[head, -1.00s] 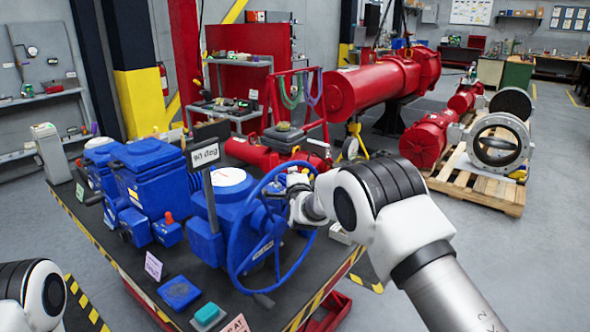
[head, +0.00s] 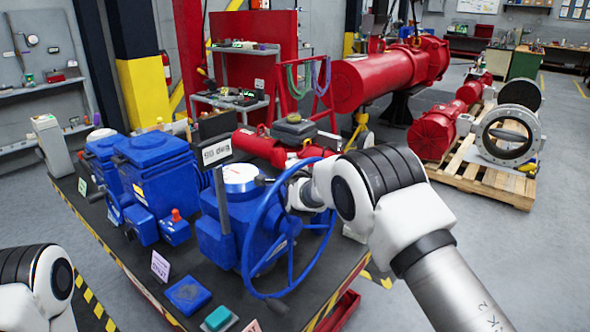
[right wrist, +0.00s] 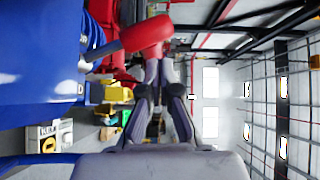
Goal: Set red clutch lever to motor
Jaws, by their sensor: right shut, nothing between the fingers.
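The red clutch lever (right wrist: 146,36) shows in the right wrist view as a red grip on a thin pale rod, coming from the blue actuator body (right wrist: 40,60) at left. My right gripper (right wrist: 160,66) is shut and empty, its fingertips close below the red grip. I cannot tell whether they touch it. In the head view, my right gripper (head: 296,192) is by the blue handwheel (head: 292,225) of the front actuator (head: 222,235), mostly hidden by the wheel and wrist. I cannot make out the lever there. My left gripper is out of view.
More blue actuators (head: 155,170) stand at left, with a small red-tipped knob (head: 176,214) near. A red pipe assembly (head: 255,143) lies behind.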

